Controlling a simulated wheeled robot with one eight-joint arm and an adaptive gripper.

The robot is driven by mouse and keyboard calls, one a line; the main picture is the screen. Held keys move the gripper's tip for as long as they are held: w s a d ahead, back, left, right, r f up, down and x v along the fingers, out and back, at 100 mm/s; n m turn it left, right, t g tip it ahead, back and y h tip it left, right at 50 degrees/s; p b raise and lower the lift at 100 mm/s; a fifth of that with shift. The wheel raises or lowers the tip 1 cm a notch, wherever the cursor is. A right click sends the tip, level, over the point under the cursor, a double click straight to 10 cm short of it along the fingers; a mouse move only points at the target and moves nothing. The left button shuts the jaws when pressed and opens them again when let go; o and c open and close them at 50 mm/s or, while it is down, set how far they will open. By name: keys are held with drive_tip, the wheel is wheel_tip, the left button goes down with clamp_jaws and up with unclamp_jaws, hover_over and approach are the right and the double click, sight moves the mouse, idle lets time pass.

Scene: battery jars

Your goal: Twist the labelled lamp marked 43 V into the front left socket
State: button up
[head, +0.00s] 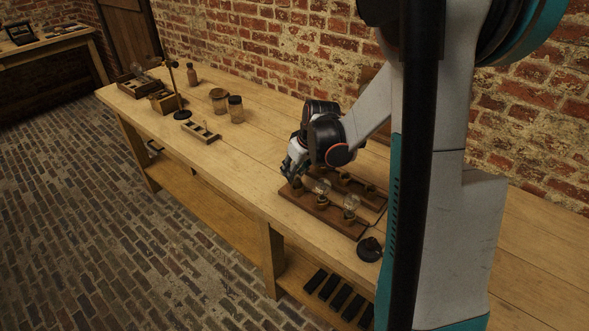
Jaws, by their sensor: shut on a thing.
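The wooden lamp board (329,218) lies on the workbench with a row of sockets along its front. Two clear glass bulbs show there, one near the middle (322,187) and one at the right (350,203). My gripper (291,175) points down over the board's front left end. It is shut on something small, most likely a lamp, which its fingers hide. A brownish socket or lamp base (297,187) shows just under the fingertips; I cannot tell if they touch. No voltage label can be read.
A dark round knob (370,249) sits right of the board. To the left on the workbench (235,150) are a small wooden rack (201,133), two jars (236,109), a stand (176,90) and wooden boxes (133,84). The bench between rack and board is clear.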

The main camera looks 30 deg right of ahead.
drive_tip(key=shift+f+b, duration=0.6)
drive_tip(key=shift+f, duration=0.1)
idle(0.4)
idle(0.3)
drive_tip(key=m+h, duration=0.1)
drive_tip(key=m, duration=0.3)
drive_tip(key=shift+d, duration=0.2)
drive_tip(key=shift+s+d+m+h, duration=0.1)
drive_tip(key=shift+d+m+h, duration=0.1)
drive_tip(key=shift+m+h, duration=0.8)
drive_tip(key=shift+m, duration=0.4)
drive_tip(key=shift+m, duration=0.5)
drive_tip(key=m, duration=0.1)
drive_tip(key=m+g+h, duration=0.1)
drive_tip(key=m, duration=0.3)
drive_tip(key=shift+s+d+g+b, duration=0.25)
drive_tip(key=shift+d+g+b, duration=0.05)
drive_tip(key=shift+g+b, duration=0.1)
